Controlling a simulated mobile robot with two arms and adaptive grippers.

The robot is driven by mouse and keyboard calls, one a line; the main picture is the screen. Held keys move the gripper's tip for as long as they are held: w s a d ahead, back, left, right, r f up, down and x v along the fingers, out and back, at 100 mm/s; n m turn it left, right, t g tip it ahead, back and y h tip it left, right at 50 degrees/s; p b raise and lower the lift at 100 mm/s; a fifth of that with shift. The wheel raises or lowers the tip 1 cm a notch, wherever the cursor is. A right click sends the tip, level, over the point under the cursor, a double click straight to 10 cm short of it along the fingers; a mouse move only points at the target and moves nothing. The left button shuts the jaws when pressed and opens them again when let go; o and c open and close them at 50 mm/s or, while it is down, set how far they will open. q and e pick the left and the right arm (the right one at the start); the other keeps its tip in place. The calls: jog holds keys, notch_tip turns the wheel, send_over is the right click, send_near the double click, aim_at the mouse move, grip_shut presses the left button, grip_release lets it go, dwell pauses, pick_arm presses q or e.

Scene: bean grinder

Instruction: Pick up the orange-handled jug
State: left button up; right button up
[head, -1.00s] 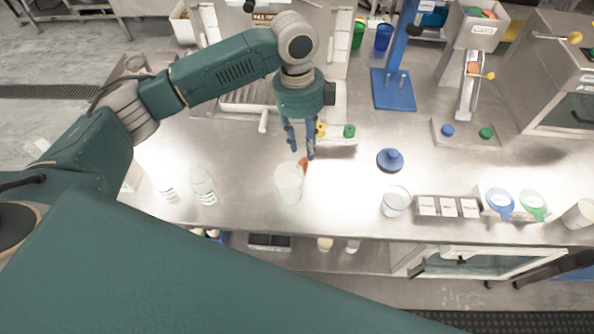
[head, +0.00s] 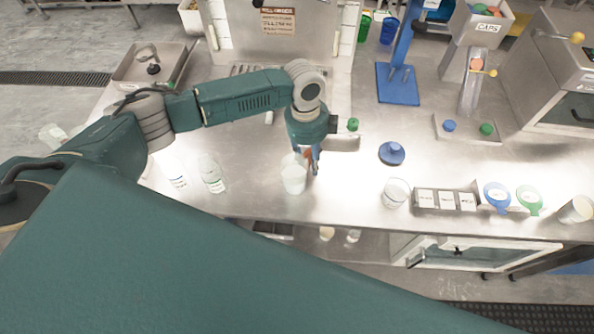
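The orange-handled jug (head: 293,180) is a pale, whitish jug standing upright on the steel table near its front edge. Its orange handle (head: 308,154) shows at the jug's upper right, partly hidden by my gripper. My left gripper (head: 308,164) points down at the jug's handle side. Its blue fingers are apart, with the orange handle seen between them. Contact with the handle cannot be made out. The jug still rests on the table. My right gripper is not in view.
Clear bottles (head: 212,175) stand left of the jug. A blue stand (head: 398,84) rises behind. The table between jug and cup is clear.

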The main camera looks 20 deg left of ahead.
pick_arm(q)
grip_shut()
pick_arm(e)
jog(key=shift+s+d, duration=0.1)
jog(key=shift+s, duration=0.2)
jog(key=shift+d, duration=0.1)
pick_arm(q)
jog(key=shift+r, duration=0.25)
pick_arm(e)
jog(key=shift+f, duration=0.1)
